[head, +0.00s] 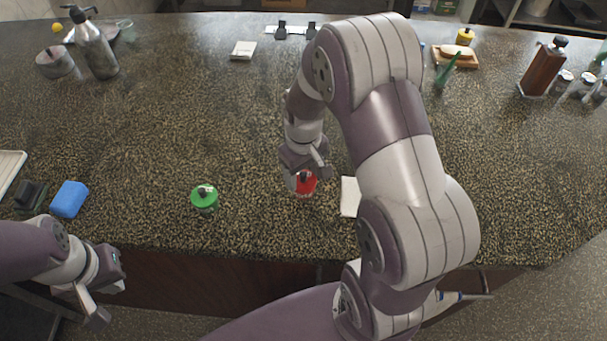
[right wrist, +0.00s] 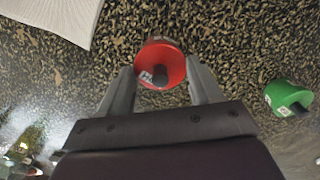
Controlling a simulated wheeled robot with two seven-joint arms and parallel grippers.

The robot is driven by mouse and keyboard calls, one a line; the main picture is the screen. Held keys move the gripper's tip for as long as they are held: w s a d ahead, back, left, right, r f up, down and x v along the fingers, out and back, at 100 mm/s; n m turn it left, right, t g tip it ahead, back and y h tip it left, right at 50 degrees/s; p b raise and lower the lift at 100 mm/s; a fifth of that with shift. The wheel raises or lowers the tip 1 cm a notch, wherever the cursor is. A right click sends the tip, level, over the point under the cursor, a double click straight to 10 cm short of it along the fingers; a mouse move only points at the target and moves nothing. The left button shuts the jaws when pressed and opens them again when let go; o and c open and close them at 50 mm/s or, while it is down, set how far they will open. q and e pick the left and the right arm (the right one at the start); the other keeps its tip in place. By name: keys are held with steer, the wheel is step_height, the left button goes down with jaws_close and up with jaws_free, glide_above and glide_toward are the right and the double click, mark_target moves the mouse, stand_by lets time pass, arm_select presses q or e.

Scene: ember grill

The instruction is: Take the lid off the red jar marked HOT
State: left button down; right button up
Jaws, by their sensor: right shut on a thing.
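The red jar's lid (head: 306,183) has a dark knob and a small pale label whose words I cannot read. It is near the front middle of the counter, partly hidden by my right gripper (head: 305,172). In the right wrist view the round red lid (right wrist: 172,62) sits between the two fingers of my right gripper (right wrist: 160,72), which is shut on it. The jar body is mostly hidden, and I cannot tell whether the lid is clear of it. My left gripper (head: 106,300) is empty, fingers apart, in front of the counter's front edge at lower left.
A green-lidded jar (head: 204,196) stands left of the red one, also in the right wrist view (right wrist: 288,97). A white cloth or pad (head: 349,196) lies just right. A blue block (head: 69,199) is at left. The counter between the blue block and green jar is clear.

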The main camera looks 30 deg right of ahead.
mark_target(304, 174)
step_height(304, 174, up, 4)
steer(key=shift+b, duration=0.35)
steer(key=s+d+r, duration=0.1)
steer(key=s+r, duration=0.5)
steer(key=s, duration=0.5)
steer(key=shift+s+d+r+b, duration=0.15)
steer(key=shift+s+r+b, duration=0.15)
steer(key=shift+r+b, duration=0.05)
